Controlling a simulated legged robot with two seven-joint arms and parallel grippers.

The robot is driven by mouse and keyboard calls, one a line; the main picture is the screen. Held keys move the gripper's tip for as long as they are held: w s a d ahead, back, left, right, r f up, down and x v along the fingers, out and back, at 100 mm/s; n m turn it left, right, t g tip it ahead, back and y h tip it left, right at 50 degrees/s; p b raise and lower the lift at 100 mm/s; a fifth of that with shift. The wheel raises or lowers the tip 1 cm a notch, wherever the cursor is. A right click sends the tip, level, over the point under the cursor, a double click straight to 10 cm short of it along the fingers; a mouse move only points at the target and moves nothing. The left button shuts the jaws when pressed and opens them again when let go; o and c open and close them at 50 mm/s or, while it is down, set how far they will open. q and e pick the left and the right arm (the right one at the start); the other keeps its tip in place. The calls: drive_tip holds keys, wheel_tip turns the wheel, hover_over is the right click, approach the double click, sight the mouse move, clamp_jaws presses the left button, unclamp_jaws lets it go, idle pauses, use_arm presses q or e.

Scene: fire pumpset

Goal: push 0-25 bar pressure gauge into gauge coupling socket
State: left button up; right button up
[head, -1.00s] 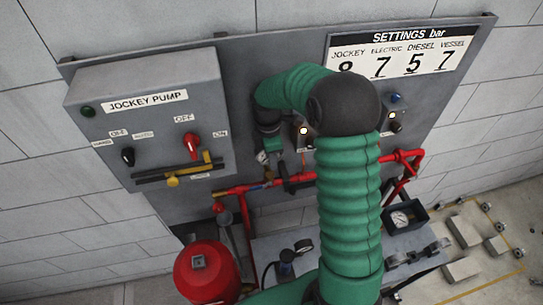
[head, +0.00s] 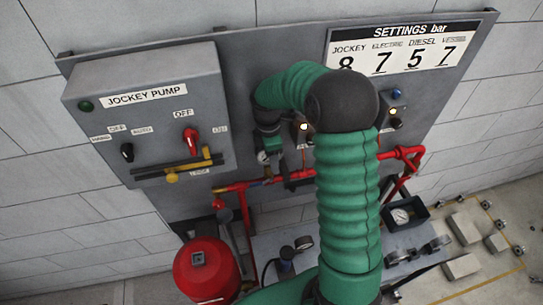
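My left arm rises from the bottom centre, bends at a dark joint and turns left and down to the panel. My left gripper (head: 269,151) points down just above the red pipe. A small gauge with a pale dial (head: 262,157) shows at its tip; its scale is too small to read. The fingers are mostly hidden, so I cannot tell whether they grip this gauge or are only beside it. The coupling socket is not clearly distinguishable; the red pipe (head: 236,188) runs close below the gauge. My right gripper is out of view.
A grey jockey pump box (head: 208,80) stands left of the gripper. Another gauge sits in a black box (head: 401,216), and one more gauge (head: 304,243) stands at lower centre. A red tank (head: 207,272) is at lower left. Grey blocks (head: 466,229) lie on the floor at right.

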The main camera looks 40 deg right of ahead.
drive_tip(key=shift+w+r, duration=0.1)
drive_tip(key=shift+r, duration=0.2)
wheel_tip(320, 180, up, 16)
drive_tip(key=b, duration=0.3)
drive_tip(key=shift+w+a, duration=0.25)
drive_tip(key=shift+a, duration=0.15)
